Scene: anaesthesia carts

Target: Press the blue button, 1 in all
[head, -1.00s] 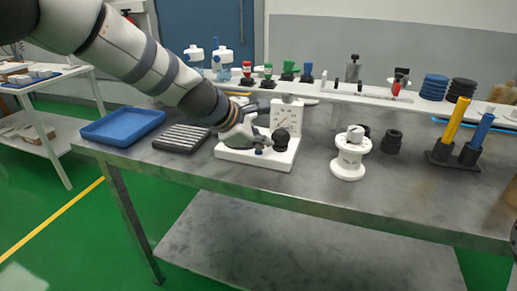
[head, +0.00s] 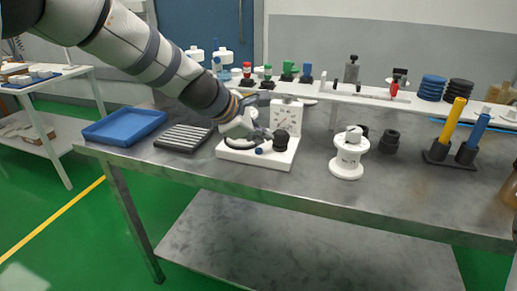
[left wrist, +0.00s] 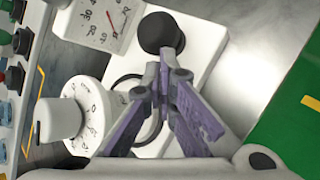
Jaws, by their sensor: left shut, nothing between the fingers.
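In the left wrist view the shut purple-and-grey fingers (left wrist: 165,68) reach over the base, and I cannot make out the button there. The base also carries a black ball knob (head: 281,140) and an upright gauge (head: 286,116).
A white dial (left wrist: 85,112) stands close beside the fingers in the left wrist view. A ribbed black tray (head: 184,138) and a blue tray (head: 124,127) lie left of the base. A white spool-shaped stand (head: 347,160) stands to the right. Bare bench lies between.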

